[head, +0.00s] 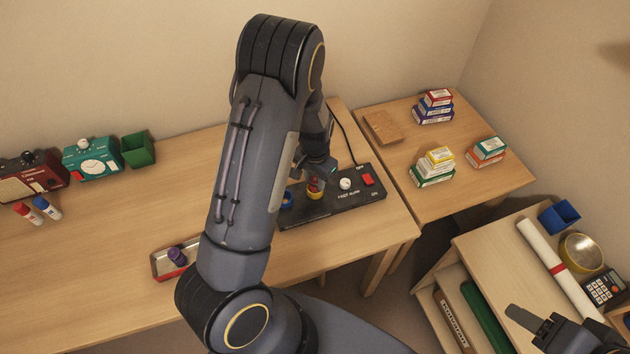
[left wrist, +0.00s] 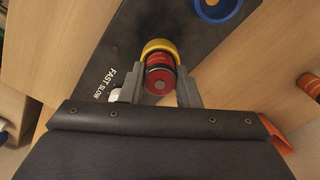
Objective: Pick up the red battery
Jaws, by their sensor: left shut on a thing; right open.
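The red battery (head: 314,185) stands at the yellow ring (head: 315,195) on the black charger panel (head: 345,205). In the left wrist view the red battery (left wrist: 159,76) is between the two fingers of my left gripper (left wrist: 160,92), which is shut on it. The yellow ring (left wrist: 157,44) shows around or just behind its far end; I cannot tell whether the battery still sits in it. My left arm hides part of the panel and desk in the head view. My right gripper (head: 565,328) is open and empty at the lower right.
A blue ring (head: 287,200), white knob (head: 345,184) and red switch (head: 367,180) are close by on the panel. Stacked boxes (head: 433,167) stand on the right table. The desk's left front is clear.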

